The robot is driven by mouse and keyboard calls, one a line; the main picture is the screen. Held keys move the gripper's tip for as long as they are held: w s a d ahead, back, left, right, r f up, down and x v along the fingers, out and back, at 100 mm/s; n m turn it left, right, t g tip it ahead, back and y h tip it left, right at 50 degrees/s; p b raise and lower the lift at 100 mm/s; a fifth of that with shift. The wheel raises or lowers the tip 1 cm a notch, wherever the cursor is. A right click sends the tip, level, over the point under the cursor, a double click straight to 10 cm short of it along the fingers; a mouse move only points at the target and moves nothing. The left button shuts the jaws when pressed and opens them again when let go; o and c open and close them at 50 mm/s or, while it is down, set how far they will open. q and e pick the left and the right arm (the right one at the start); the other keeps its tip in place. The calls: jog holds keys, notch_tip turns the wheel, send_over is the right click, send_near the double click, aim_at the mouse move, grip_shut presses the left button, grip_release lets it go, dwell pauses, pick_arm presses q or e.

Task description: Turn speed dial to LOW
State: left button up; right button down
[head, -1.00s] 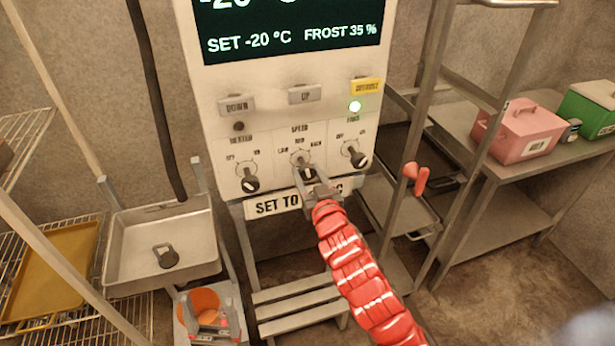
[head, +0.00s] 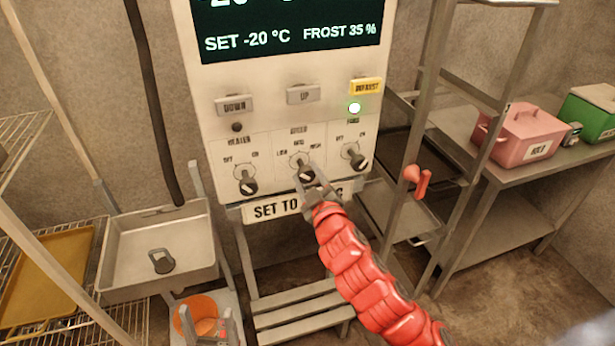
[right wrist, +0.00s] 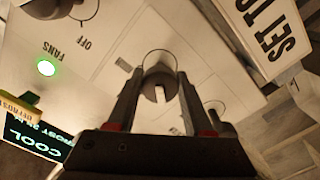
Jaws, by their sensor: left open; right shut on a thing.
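The speed dial (head: 305,174) is the middle of three dark knobs on the white control panel (head: 280,142). Its marks LOW, MED and HIGH sit in an arc above it. My right gripper (head: 313,187) is shut on this dial from below right. In the right wrist view the round dial (right wrist: 158,82) sits between the two fingers, with a white mark on its face. The gripper partly hides the dial in the head view, and I cannot tell exactly which mark it points to. My left gripper (head: 222,324) is open and empty at the lower edge, by an orange bucket.
The heater knob (head: 246,182) and the fans knob (head: 354,158) flank the dial closely. A SET TO sign (head: 278,208) lies just below. A metal sink (head: 125,280) and the orange bucket (head: 195,315) stand left.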

aim_at(309, 178)
jog(key=shift+r, duration=0.1)
dwell(0.3)
jog(key=shift+c, duration=1.5)
grip_release()
jog(key=shift+s, duration=0.15)
jog(key=b+v, duration=0.1)
jog(key=v, duration=0.4)
jog(key=shift+s+d, duration=0.2)
jog(key=shift+s, duration=0.15)
jog(key=p+v, duration=1.1)
jog(key=shift+s, duration=0.2)
